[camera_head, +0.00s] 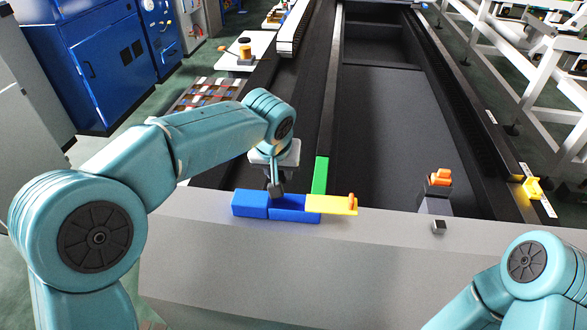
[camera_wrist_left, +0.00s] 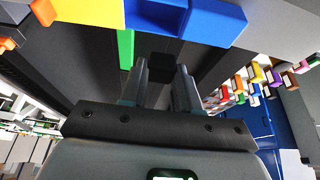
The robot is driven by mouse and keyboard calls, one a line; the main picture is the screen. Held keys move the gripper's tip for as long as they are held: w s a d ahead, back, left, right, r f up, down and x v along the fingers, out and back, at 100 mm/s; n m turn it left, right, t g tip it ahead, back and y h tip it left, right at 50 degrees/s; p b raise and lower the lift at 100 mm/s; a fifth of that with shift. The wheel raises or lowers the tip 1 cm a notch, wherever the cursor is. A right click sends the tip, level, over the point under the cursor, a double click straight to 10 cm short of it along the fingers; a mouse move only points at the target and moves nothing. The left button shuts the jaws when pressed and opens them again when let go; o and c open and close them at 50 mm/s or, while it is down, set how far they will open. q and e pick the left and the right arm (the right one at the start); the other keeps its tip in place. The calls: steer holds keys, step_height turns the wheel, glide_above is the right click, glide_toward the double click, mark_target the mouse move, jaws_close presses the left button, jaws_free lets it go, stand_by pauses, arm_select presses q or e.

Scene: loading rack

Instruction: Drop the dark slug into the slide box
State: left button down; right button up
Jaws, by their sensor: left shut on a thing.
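The dark slug (camera_head: 277,190) is a small black block held between the fingertips of my left gripper (camera_head: 273,176). It also shows in the left wrist view (camera_wrist_left: 166,67) between the two fingers. The slide box (camera_head: 292,215) is blue, with a blue block at its left end and a yellow sliding piece (camera_head: 332,204) with an orange knob at its right. In the head view the slug appears just above the left part of the box; the exact gap is unclear. The box shows in the left wrist view (camera_wrist_left: 155,17). My right gripper is outside both views.
A green bar (camera_head: 320,175) stands behind the box. A small dark cube (camera_head: 439,227) with a light face sits on the grey ledge (camera_head: 370,255) to the right. Behind it is an orange piece (camera_head: 440,177) on a grey post. The ledge between is clear.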

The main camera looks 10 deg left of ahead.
arm_select(q)
steer(key=shift+w+a+f, duration=0.2)
steer(key=shift+a, duration=0.2)
steer(key=shift+d, duration=0.35)
steer(key=shift+s+a, duration=0.1)
steer(key=shift+a, duration=0.05)
steer(key=shift+a+f, duration=0.15)
steer(key=shift+d+f+b, duration=0.3)
steer(key=shift+f+b, duration=0.6)
steer(key=shift+b, duration=0.15)
step_height(320, 180, down, 4)
steer(key=b, duration=0.3)
steer(key=shift+a+r, duration=0.1)
steer(key=shift+r, duration=0.05)
steer(key=shift+f+b, duration=0.6)
